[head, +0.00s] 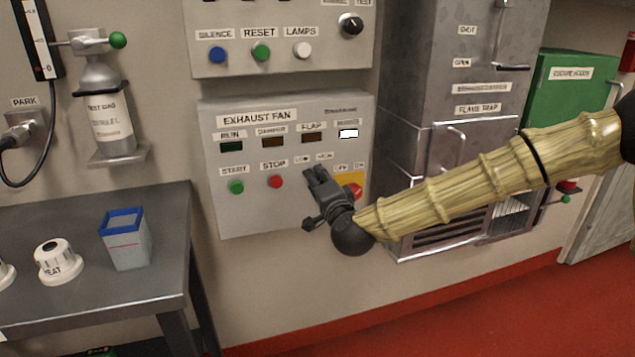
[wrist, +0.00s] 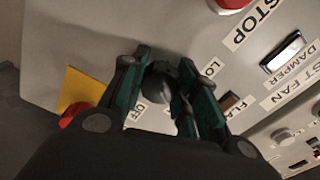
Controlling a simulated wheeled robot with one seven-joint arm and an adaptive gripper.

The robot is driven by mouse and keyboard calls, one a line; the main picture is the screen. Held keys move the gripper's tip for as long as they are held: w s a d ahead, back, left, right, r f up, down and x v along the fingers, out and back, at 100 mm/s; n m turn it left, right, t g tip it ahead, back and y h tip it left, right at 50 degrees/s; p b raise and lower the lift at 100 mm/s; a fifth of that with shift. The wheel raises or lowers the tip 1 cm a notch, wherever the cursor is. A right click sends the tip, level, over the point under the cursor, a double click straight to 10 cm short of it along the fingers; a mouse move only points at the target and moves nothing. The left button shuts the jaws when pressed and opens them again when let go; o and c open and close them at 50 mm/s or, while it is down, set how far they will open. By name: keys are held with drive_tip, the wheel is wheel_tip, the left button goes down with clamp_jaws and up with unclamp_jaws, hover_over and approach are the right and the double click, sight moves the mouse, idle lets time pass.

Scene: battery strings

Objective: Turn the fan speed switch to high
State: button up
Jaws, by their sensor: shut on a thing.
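The grey exhaust fan panel (head: 225,205) is on the wall in the head view, and it also fills much of the wrist view (wrist: 190,30). My gripper (head: 317,180) reaches it from the right, at the spot under the small LOW and HIGH labels. In the wrist view the dark round fan speed switch (wrist: 158,84) sits between the two green-padded fingers of my gripper (wrist: 160,90), which are shut on it. A label starting "LO" shows beside it. Which way the switch points cannot be told. In the head view my gripper hides the switch.
A red knob (head: 353,190) on a yellow plate is close right of my gripper. A green START button (head: 236,187) and a red STOP button (head: 276,182) are to its left. A metal table (head: 165,215) stands at left, and a grey cabinet (head: 415,110) at right.

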drive_tip(key=o, duration=1)
drive_tip(key=shift+d, duration=0.1)
drive_tip(key=shift+o, duration=0.2)
drive_tip(key=v, duration=1.2)
